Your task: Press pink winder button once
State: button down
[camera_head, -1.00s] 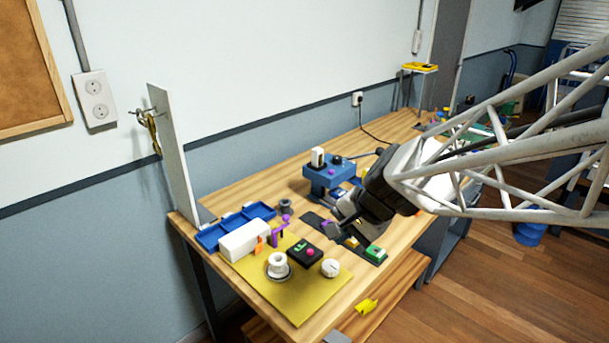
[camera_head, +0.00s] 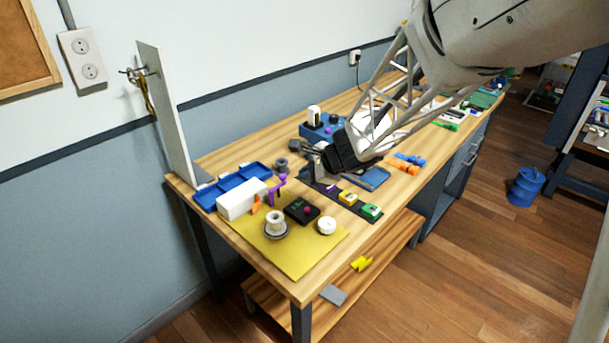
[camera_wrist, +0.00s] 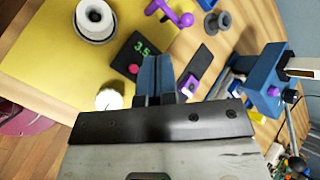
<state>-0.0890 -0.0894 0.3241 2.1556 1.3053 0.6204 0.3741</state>
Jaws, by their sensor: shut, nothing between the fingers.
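The pink button (camera_head: 307,211) is on a small black box (camera_head: 294,206) standing on the yellow mat. My gripper (camera_head: 320,178) is shut and empty, in the air behind and to the right of the black box. Its blue-grey fingers (camera_wrist: 156,62) lie together in the wrist view and hide part of the box's right side. A white spool (camera_head: 276,219) on a round base stands left of the box.
A white round knob (camera_head: 327,226) sits right of the box, and a purple bracket (camera_head: 278,185) stands behind it. A dark strip with coloured blocks (camera_head: 371,211) lies under and right of my gripper. A blue machine (camera_head: 322,131) stands farther back. The mat's front (camera_head: 292,262) is bare.

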aim_at(307, 210)
jog(key=shift+w+f, duration=0.1)
jog(key=shift+w, duration=0.05)
jog(key=shift+f, duration=0.1)
dwell(0.3)
jog(key=shift+f, duration=4.3)
jog(key=shift+f, duration=0.9)
jog(key=shift+r, duration=0.15)
dwell(0.4)
jog(key=shift+r, duration=0.75)
jog(key=shift+r, duration=0.15)
jog(key=shift+r, duration=2.35)
